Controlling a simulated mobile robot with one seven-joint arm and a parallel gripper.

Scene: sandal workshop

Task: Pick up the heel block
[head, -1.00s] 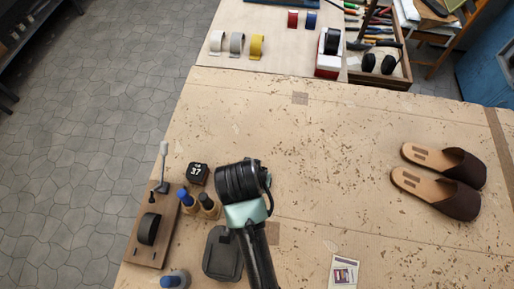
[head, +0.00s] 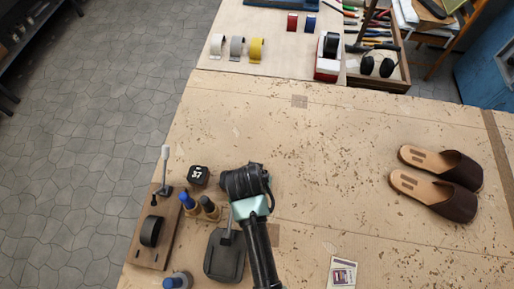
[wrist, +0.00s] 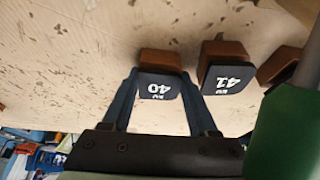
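In the wrist view, a heel block (wrist: 160,62) with a brown body and a black face marked 40 sits between the two dark blue fingers of my gripper (wrist: 159,78). The fingers stand apart on either side of it. Small gaps seem to show, and no firm grip is visible. A second block marked 41 (wrist: 223,76) stands just to its right, and another brown block (wrist: 280,66) is partly hidden at the right. In the head view, a black block marked 37 (head: 198,176) stands left of my wrist, which hides the fingers and the blocks near them.
Bottles with blue (head: 187,200) and black (head: 208,206) caps stand left of my arm. A wooden board with a lever (head: 152,240) is at the left edge. Brown sandals (head: 437,183) lie right. The middle of the table is clear.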

